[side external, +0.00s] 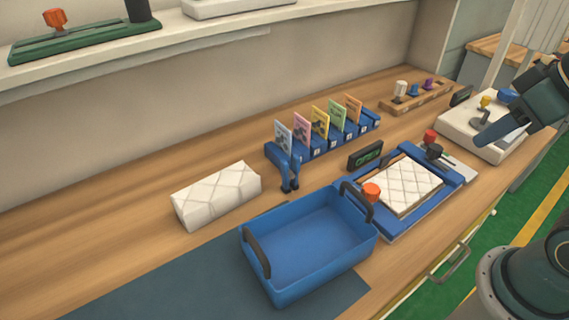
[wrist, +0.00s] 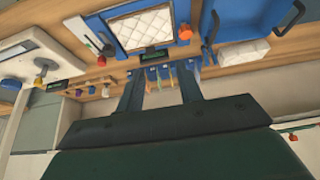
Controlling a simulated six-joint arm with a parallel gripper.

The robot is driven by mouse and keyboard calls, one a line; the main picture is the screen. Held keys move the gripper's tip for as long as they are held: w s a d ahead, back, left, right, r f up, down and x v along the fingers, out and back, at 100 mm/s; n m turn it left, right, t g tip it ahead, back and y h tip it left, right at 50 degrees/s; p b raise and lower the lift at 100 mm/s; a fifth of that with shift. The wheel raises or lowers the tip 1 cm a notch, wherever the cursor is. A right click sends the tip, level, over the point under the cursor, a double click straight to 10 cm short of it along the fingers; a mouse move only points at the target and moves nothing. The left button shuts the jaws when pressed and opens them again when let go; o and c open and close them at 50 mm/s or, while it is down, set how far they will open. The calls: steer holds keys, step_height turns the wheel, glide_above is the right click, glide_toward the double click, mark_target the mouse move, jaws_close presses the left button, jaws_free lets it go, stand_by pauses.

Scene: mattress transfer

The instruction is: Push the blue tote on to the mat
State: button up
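The blue tote (side external: 308,245), an open-topped box with two dark handles, stands empty at the right end of the dark blue-grey mat (side external: 190,285). It overlaps the mat in the side view, and part of its right side appears to lie beyond the mat's edge. The tote also shows at the top right of the wrist view (wrist: 238,15), cut off by the frame. My gripper (wrist: 159,75) has its two fingers apart with nothing between them. In the side view it is at the upper right, above the bench and well away from the tote.
A blue frame with a white quilted pad (side external: 405,187) and an orange knob (side external: 371,192) stands close to the tote's right. A white quilted block (side external: 216,195) lies behind it. A card rack (side external: 325,135) stands farther back. The mat's left part is clear.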

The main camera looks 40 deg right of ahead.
steer(key=c, duration=0.6)
steer(key=shift+w+a, duration=0.1)
steer(key=shift+w, duration=0.05)
jaws_close()
steer(key=w+a+f+m+g+y, duration=0.2)
steer(key=w+a+f+m+y, duration=0.2)
steer(key=w+a+f+m, duration=0.2)
steer(key=w+a+f+m+g+y, duration=0.3)
steer(key=w+a+f+m+y, duration=0.2)
steer(key=a+f+m, duration=0.5)
steer(key=w+a+m, duration=0.1)
steer(key=a+m, duration=0.1)
steer(key=a, duration=0.2)
steer(key=shift+a+f, duration=0.15)
steer(key=shift+f, duration=0.25)
